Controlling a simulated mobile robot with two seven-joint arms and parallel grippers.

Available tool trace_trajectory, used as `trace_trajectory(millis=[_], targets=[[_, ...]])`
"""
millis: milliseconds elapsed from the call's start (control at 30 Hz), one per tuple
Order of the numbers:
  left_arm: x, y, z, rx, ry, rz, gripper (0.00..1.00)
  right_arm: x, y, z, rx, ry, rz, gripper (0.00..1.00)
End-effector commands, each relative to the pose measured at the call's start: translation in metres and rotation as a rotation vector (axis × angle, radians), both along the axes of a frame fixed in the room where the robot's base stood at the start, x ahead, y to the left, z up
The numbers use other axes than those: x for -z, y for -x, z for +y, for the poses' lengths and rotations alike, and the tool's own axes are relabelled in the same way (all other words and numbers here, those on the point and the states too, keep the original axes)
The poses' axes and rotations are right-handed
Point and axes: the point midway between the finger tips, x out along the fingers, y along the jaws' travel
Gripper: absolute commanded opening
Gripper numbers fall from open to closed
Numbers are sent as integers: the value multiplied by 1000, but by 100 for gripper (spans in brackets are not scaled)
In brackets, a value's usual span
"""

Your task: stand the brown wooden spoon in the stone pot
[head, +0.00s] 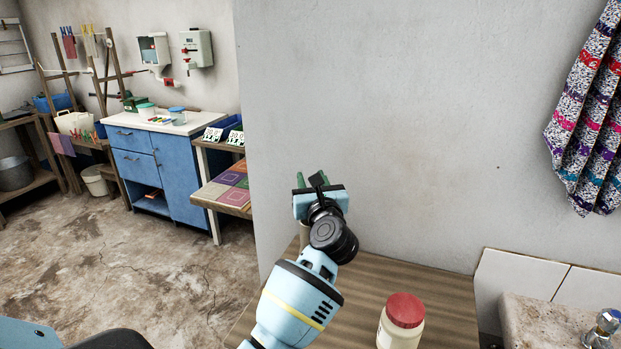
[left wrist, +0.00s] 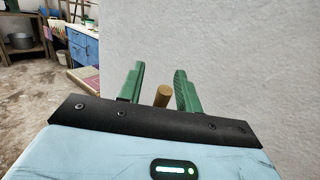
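My left gripper (head: 304,180) is at the far end of the wooden table, beside the wall. In the left wrist view its two green fingers (left wrist: 160,90) stand apart. The end of a brown wooden rod, likely the brown wooden spoon's handle (left wrist: 162,95), shows between them, with a gap visible on each side. The rest of the spoon is hidden. A small pale piece (head: 304,236) shows below the gripper in the head view; it may be the stone pot, but the gripper and arm hide most of it. My right gripper is not in view.
A jar with a red lid (head: 404,312) stands on the wooden table (head: 450,295), right of my left arm. A stone trough with a metal tap (head: 603,325) is at the lower right. The wall (head: 400,130) is close behind the gripper. A patterned cloth (head: 590,125) hangs at right.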

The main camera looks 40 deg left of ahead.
Motion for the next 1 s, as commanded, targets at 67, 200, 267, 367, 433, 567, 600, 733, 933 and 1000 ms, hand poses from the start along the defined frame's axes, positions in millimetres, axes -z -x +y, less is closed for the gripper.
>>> trace_trajectory(millis=[67, 200, 267, 367, 433, 567, 600, 733, 933, 1000], targets=[[4, 9, -10, 0, 4, 1, 34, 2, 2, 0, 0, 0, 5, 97], [7, 25, -26, 0, 4, 1, 34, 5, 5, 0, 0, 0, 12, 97], [8, 30, -32, 0, 2, 2, 34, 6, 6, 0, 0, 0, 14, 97], [9, 38, -40, 0, 1, 1, 34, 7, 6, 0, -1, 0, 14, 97], [9, 41, -43, -1, 2, 1, 34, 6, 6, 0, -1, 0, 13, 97], [8, 44, -46, -2, 0, 0, 34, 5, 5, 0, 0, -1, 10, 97], [8, 44, -46, -2, -1, 1, 34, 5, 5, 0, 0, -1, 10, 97], [8, 44, -46, -2, -1, 1, 34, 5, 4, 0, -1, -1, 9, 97], [8, 44, -46, -2, 0, 0, 34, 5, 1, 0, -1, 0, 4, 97], [8, 44, -46, -2, 0, 0, 34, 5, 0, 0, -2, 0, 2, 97]])
